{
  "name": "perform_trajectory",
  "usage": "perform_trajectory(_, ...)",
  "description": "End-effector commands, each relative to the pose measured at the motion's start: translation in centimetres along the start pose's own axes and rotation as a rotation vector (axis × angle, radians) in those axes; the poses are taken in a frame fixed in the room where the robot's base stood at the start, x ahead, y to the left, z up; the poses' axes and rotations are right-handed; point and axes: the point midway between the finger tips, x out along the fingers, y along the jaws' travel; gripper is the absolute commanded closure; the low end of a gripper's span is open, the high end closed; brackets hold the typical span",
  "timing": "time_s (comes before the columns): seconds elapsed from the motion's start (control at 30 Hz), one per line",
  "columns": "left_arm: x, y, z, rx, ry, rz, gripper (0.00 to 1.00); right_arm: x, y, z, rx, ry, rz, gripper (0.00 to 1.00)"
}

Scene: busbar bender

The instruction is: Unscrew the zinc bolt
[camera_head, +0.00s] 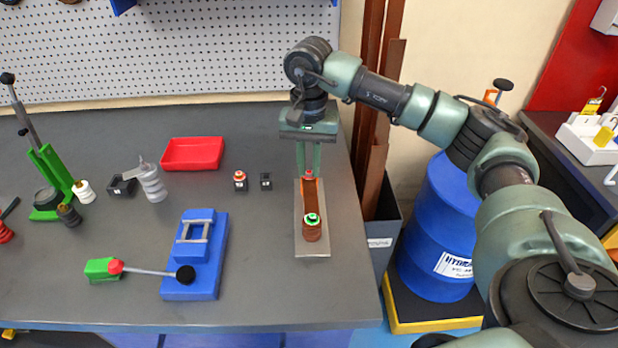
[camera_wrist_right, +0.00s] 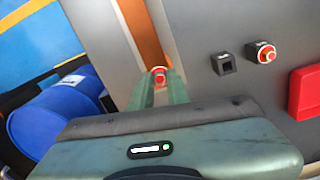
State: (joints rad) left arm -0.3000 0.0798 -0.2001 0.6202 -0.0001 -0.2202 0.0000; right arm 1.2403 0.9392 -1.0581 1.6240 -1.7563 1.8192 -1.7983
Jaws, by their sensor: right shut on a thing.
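My right gripper (camera_head: 309,172) reaches down over the grey metal plate (camera_head: 313,248) near the bench's right edge. Its green fingers are closed around a small bolt with a red ring (camera_head: 308,174), which I take as the zinc bolt. In the right wrist view the red ring and pale centre (camera_wrist_right: 158,76) show between the fingertips (camera_wrist_right: 158,85). The bolt sits at the far end of a copper busbar (camera_head: 311,197) on the plate. The bolt's lower part is hidden. My left gripper is out of view.
Left of the plate stand a black block (camera_head: 266,182), an orange-topped block (camera_head: 240,186), a red tray (camera_head: 193,154) and a blue fixture (camera_head: 194,272). A blue drum (camera_head: 440,230) stands beyond the bench's right edge. The bench between fixture and plate is clear.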

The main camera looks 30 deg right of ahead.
Motion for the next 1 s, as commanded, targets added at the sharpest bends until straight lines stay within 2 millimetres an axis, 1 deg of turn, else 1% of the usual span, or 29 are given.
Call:
perform_trajectory(0.07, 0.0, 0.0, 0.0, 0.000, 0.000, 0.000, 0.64, 0.0, 0.0, 0.0, -0.005, 0.000, 0.000, 1.00)
perform_trajectory(0.17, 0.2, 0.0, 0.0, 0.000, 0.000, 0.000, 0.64, 0.1, 0.0, 0.0, -0.079, 0.000, 0.000, 1.00)
perform_trajectory(0.3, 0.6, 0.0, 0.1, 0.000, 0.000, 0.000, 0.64, 0.1, 0.0, 0.0, -0.294, 0.000, -0.001, 1.00)
perform_trajectory(0.43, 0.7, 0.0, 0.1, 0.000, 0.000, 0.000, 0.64, 0.0, 0.0, 0.0, -0.448, 0.000, -0.001, 1.00)
perform_trajectory(0.53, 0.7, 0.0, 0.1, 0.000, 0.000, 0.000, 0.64, 0.0, 0.0, 0.0, -0.496, 0.000, 0.000, 1.00)
perform_trajectory(0.83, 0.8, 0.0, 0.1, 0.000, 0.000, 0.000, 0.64, 0.0, 0.0, 0.0, -0.517, 0.000, 0.000, 1.00)
perform_trajectory(0.93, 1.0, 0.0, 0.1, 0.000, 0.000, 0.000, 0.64, 0.1, 0.0, 0.0, -0.620, 0.000, 0.000, 1.00)
perform_trajectory(1.0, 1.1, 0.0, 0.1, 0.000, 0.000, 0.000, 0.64, 0.1, 0.0, 0.0, -0.732, 0.000, 0.000, 1.00)
